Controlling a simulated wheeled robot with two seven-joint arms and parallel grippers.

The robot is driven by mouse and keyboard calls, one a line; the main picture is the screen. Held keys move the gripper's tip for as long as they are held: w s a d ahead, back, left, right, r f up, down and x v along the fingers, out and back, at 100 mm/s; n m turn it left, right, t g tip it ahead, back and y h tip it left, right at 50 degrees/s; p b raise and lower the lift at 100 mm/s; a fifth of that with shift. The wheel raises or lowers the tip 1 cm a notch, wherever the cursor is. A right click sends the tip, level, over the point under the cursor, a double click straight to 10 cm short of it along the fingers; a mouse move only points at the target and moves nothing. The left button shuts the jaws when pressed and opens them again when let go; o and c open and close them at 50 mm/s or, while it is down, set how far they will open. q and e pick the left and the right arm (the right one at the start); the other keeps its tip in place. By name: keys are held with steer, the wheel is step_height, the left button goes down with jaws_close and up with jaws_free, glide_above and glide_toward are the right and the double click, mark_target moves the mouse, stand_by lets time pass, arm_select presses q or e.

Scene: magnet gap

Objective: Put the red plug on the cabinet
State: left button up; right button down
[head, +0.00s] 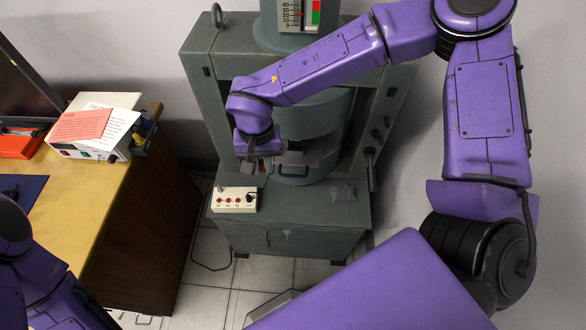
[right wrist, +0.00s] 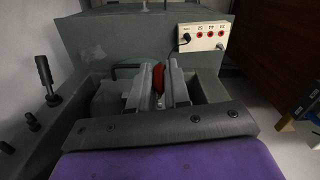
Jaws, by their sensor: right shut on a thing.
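My right gripper (head: 262,168) is in front of the grey magnet, above the back part of the cabinet (head: 290,240). In the right wrist view the right gripper (right wrist: 160,92) is shut on the red plug (right wrist: 158,76), which shows as a rounded red piece between the two grey fingers. In the head view only a little red shows at the fingers. The cabinet's grey-green top also shows in the right wrist view (right wrist: 130,45), beyond the fingertips. I cannot tell the exact gap between plug and cabinet. My left arm shows at the lower left, its gripper out of view.
A white control box (head: 234,200) with red sockets stands at the cabinet top's left front. A grey crumpled cloth (head: 342,192) lies at its right. The magnet (head: 306,170) stands behind. A wooden desk (head: 120,215) is at left. The cabinet top's front middle is bare.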

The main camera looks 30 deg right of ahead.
steer(key=s+a+f+m+b, duration=0.3)
steer(key=s+a+f+b, duration=0.15)
steer(key=f, duration=0.25)
steer(key=s+a+f+m+b, duration=0.3)
steer(key=s+f+m, duration=0.15)
steer(key=f, duration=0.35)
steer(key=w+d+f, duration=0.2)
steer(key=w+f, duration=0.1)
steer(key=w+d+f, duration=0.2)
steer(key=w+f, duration=0.1)
steer(key=w, duration=0.1)
steer(key=w+d+f, duration=0.2)
steer(key=w, duration=0.1)
steer(key=shift+w+d+f+p, duration=0.2)
steer(key=shift+d+f+p, duration=0.05)
steer(key=shift+f+p, duration=0.15)
steer(key=shift+w+d+f, duration=0.15)
steer(key=shift+w+f, duration=0.05)
steer(key=shift+f, duration=0.1)
arm_select(q)
step_height(320, 180, down, 10)
steer(key=shift+r, duration=0.2)
arm_select(e)
steer(key=shift+w+f, duration=0.15)
steer(key=shift+f, duration=1.55)
steer(key=c, duration=1.1)
jaws_free()
steer(key=shift+f, duration=0.15)
arm_select(q)
steer(key=shift+f, duration=0.1)
